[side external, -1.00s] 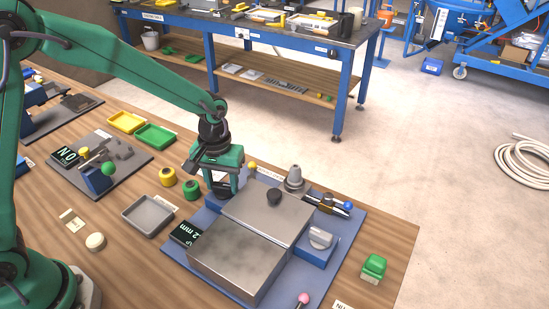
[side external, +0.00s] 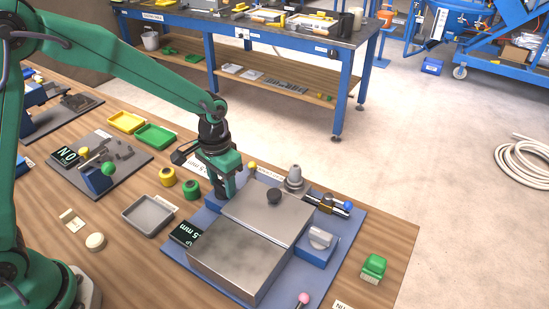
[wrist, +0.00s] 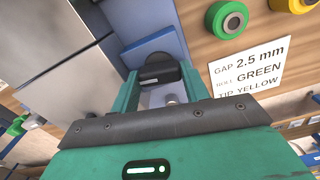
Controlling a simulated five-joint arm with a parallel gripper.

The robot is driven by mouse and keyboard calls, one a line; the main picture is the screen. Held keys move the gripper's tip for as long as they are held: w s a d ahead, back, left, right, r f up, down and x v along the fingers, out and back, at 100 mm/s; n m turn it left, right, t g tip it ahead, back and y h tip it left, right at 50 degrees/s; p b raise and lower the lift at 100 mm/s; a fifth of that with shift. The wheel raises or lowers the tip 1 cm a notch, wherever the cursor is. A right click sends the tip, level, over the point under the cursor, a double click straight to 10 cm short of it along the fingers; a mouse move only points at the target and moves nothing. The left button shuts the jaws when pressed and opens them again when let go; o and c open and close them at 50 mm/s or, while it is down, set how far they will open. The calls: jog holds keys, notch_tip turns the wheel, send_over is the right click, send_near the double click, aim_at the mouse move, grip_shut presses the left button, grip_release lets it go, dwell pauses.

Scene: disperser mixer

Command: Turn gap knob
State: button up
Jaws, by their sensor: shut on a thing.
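My gripper (side external: 224,192) points down at the back left corner of the machine with the steel covers (side external: 240,262). In the wrist view its two green fingers (wrist: 161,88) are shut on a dark knob (wrist: 158,66), the gap knob, one finger on each side. In the side view the fingers mostly hide the knob. The small dark display (side external: 187,233) beside the covers shows pale digits ending in what looks like ".5 mm", seen tilted. A white card in the wrist view (wrist: 248,77) reads "GAP 2.5 mm", with "GREEN" and "TIP YELLOW" below.
A green roll (side external: 191,188) and a yellow roll (side external: 167,177) stand left of my gripper. A grey tray (side external: 149,214) lies in front of them.

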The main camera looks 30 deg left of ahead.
jog(key=o, duration=1)
jog(key=shift+d+n, duration=0.1)
jog(key=shift+n, duration=0.3)
